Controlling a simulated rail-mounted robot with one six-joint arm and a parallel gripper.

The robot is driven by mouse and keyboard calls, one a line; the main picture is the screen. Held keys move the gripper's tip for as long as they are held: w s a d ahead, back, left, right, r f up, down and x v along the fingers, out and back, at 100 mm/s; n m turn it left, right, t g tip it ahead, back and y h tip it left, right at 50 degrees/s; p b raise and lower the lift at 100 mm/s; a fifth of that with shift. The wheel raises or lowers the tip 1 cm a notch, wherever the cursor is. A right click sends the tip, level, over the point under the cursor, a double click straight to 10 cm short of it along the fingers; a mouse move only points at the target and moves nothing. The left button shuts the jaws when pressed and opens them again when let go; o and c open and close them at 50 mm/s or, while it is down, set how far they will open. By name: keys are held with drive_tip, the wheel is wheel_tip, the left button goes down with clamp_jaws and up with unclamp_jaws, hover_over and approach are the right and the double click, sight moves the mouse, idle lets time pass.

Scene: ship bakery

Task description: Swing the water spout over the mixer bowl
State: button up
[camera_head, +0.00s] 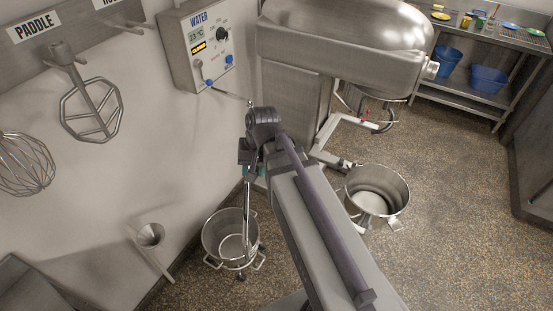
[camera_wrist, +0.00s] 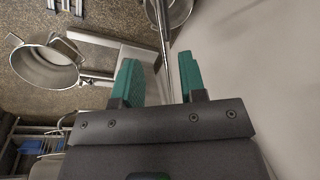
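The WATER panel (camera_head: 205,45) is on the wall in the head view. A thin metal spout arm (camera_head: 230,96) runs from it towards my gripper. A slim metal tube (camera_head: 247,215) hangs below my gripper, over a pot near the wall. The steel mixer bowl (camera_head: 360,178) stands right of my arm, below and in front of the mixer head (camera_head: 345,40); it also shows in the wrist view (camera_wrist: 62,75). My gripper (camera_wrist: 157,76) has its green fingers apart. A metal tube (camera_wrist: 161,45) passes between them, with gaps visible. My wrist hides where the spout parts join.
A wheeled steel pot (camera_head: 213,240) stands on the floor by the wall. A paddle (camera_head: 92,108) and a whisk (camera_head: 25,165) hang at left, near a wall funnel (camera_head: 150,235). A shelf with blue tubs (camera_head: 487,80) is back right. Floor is open at right.

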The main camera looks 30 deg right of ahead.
sight(246, 197)
drive_tip(key=a+f+b, duration=0.1)
drive_tip(key=f+b, duration=0.2)
drive_tip(key=a+f+b, duration=0.1)
drive_tip(key=f+b, duration=0.3)
drive_tip(key=a+f+b, duration=0.1)
drive_tip(key=f+b, duration=0.3)
drive_tip(key=shift+w+f, duration=0.25)
drive_tip(key=shift+r, duration=0.2)
drive_tip(key=shift+c, duration=0.2)
clamp_jaws()
